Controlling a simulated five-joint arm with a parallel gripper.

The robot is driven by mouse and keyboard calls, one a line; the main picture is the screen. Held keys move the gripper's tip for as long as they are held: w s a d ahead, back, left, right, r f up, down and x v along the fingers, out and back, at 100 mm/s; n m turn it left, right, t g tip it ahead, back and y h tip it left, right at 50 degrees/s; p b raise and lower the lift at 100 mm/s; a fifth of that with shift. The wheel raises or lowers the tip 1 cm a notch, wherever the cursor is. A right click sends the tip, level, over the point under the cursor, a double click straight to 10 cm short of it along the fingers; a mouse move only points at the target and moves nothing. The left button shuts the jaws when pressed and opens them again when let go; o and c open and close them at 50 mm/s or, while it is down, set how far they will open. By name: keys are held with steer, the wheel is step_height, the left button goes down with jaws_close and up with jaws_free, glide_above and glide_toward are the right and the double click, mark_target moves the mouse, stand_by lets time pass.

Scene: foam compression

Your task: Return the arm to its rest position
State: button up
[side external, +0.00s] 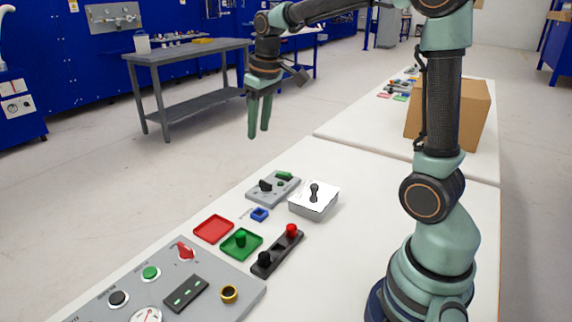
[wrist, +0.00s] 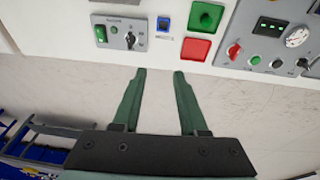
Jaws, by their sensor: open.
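My gripper (side external: 259,117) hangs fingers-down in the air at the upper middle of the side view, beyond the far edge of the white table. Its two green fingers are apart with nothing between them. In the wrist view my gripper (wrist: 159,72) is open over bare floor, with the table's edge just past the fingertips. My arm rises from its base at the right and reaches left across the top of the side view.
The white table (side external: 340,262) holds a grey control panel (side external: 215,275), red tray (side external: 213,229), green tray (side external: 240,244), black two-knob block (side external: 278,250), small blue piece (side external: 259,214), grey switch box (side external: 272,188) and silver box (side external: 314,202). A cardboard box (side external: 474,115) stands behind.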

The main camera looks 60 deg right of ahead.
steer(key=s+a+t, duration=0.3)
steer(key=s+a, duration=0.5)
steer(key=s, duration=0.5)
steer(key=shift+a, duration=0.4)
steer(key=shift+f, duration=0.1)
